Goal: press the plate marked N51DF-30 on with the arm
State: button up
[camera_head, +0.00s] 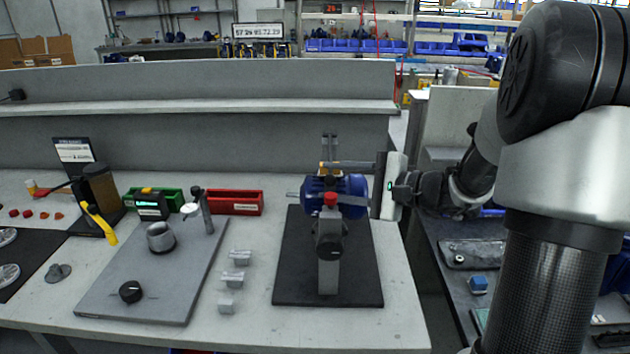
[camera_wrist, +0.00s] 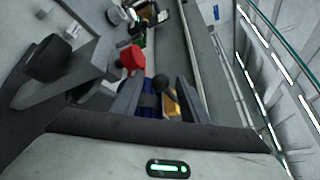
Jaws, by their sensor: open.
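I cannot read a plate marked N51DF-30 in either view. A blue pump motor (camera_head: 316,187) stands on a black base mat (camera_head: 358,285), with a red knob (camera_head: 330,199) on a grey post in front of it. A small yellow-orange part shows behind the motor and in the wrist view (camera_wrist: 171,104). My gripper (camera_head: 337,183) comes in from the right with its fingers pointing left at the motor. In the wrist view my gripper (camera_wrist: 156,88) is open, with blue motor body and the yellow-orange part seen between its fingers. I cannot tell whether the fingers touch anything.
A grey plate fixture (camera_head: 110,275) with a cup and knob lies left. Several small metal blocks (camera_head: 236,257) sit between it and the mat. Green and red bins (camera_head: 236,202) stand behind. A low wall with a ledge (camera_head: 200,107) runs along the back.

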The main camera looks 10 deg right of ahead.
jog(key=x, duration=0.5)
grip_shut()
